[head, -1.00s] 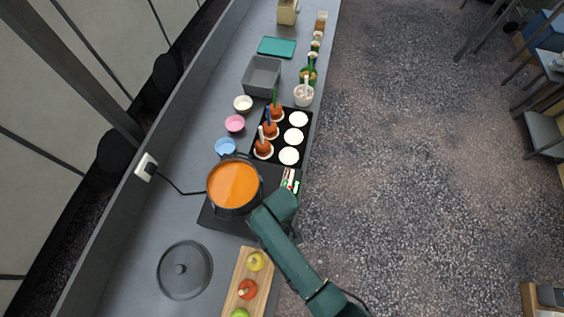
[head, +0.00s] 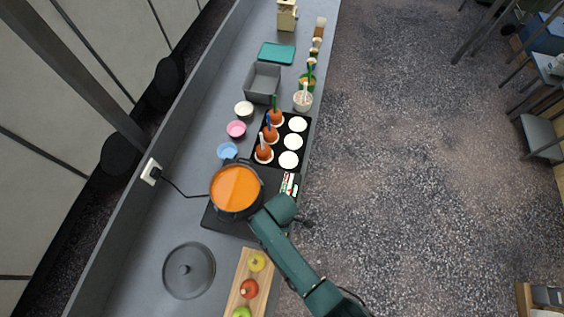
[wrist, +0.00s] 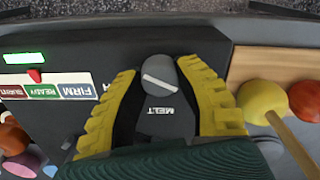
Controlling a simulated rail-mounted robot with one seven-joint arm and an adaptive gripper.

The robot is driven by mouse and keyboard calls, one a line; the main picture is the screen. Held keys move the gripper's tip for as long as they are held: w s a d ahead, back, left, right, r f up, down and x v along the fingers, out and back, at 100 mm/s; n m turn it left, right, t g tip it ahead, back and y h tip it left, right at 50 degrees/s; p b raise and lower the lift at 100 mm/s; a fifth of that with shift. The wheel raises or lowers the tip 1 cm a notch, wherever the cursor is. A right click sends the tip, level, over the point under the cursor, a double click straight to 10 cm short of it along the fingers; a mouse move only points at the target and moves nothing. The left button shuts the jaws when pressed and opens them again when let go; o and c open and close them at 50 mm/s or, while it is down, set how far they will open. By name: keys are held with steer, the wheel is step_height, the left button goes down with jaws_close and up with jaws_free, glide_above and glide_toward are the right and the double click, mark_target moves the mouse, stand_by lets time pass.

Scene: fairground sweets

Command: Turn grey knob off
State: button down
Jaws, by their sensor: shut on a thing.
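The grey knob (wrist: 161,80) sits on the dark cooker's front panel in the wrist view, with a slanted white line across its face and the upside-down word MELT beside it. My gripper (wrist: 158,68) has its two yellow fingers on either side of the knob, shut on it. In the head view the cooker (head: 222,222) carries a black pot (head: 237,190) of orange liquid. My arm hides the knob there.
A gauge strip (wrist: 45,88) with a red pointer and a lit green display (wrist: 24,58) is on the panel. A wooden board (head: 236,290) with apples lies close beside the cooker. A dark round lid (head: 188,270) and a black tray (head: 274,158) with dipped apples are nearby.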

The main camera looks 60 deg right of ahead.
steer(key=shift+f+n, duration=0.1)
steer(key=shift+n, duration=0.6)
steer(key=shift+s, duration=0.1)
steer(key=c, duration=0.6)
jaws_free()
step_height(320, 180, up, 12)
steer(key=shift+r, duration=0.1)
